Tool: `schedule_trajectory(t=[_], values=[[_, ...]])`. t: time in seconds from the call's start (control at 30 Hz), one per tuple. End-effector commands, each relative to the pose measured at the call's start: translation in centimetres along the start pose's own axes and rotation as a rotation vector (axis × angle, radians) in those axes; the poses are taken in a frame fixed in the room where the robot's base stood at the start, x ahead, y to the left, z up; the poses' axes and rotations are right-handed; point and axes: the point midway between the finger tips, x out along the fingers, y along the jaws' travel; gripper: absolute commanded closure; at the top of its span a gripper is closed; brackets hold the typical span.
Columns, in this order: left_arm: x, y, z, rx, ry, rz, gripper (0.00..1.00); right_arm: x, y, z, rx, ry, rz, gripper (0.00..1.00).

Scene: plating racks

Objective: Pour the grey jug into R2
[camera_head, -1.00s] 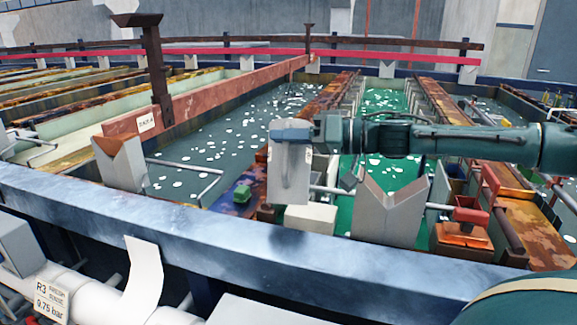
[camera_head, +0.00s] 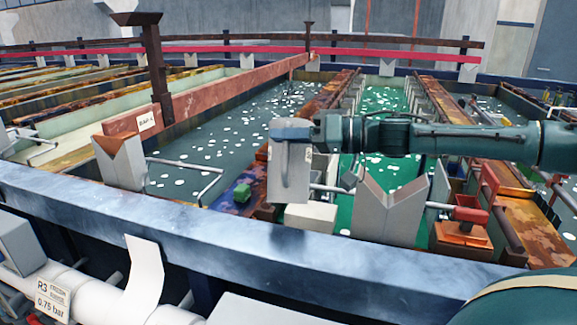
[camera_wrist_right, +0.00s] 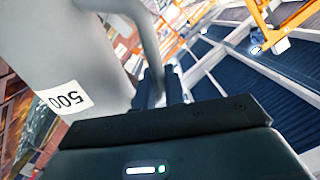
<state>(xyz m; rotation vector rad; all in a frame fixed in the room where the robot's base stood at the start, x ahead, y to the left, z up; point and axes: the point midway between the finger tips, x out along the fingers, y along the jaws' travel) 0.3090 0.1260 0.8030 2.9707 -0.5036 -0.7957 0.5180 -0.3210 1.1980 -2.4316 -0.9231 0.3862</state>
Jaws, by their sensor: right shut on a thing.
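The grey jug (camera_head: 291,180) hangs upright, or nearly so, in front of the tanks in the head view. My right gripper (camera_head: 317,130) is at its right side, on the arm coming in from the right. In the right wrist view, the jug (camera_wrist_right: 70,50) has a white "500" label, and my right gripper (camera_wrist_right: 168,88) is shut on its handle. No "R2" label is readable. Behind the jug are a dark-liquid tank (camera_head: 205,150) and a green-liquid tank (camera_head: 385,100), both with white floating specks. My left gripper is not in view.
A blue-grey beam (camera_head: 150,215) crosses the front. A white pipe (camera_head: 100,295) labelled "R3" runs below it. Grey notched blocks (camera_head: 392,210), a rusty post (camera_head: 155,70) and a red rail (camera_head: 400,57) stand around the tanks.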

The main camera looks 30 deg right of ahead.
Motion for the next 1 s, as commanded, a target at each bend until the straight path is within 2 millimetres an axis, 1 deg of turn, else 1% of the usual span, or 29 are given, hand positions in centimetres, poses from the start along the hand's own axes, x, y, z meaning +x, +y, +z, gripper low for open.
schedule_trajectory(t=[0.1, 0.43, 0.6, 1.0], values=[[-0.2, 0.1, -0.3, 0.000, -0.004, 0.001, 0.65, 0.0, -0.1, -0.5, 0.017, -0.002, -0.001, 1.00], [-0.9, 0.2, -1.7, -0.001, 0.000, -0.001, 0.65, 0.1, 0.1, -1.1, 0.132, -0.021, 0.000, 1.00], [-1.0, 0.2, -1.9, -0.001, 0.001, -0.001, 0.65, 0.1, 0.3, -1.1, 0.159, -0.024, -0.002, 1.00], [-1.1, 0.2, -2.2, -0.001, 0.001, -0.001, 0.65, 0.1, 0.3, -1.2, 0.161, -0.023, -0.002, 1.00]])
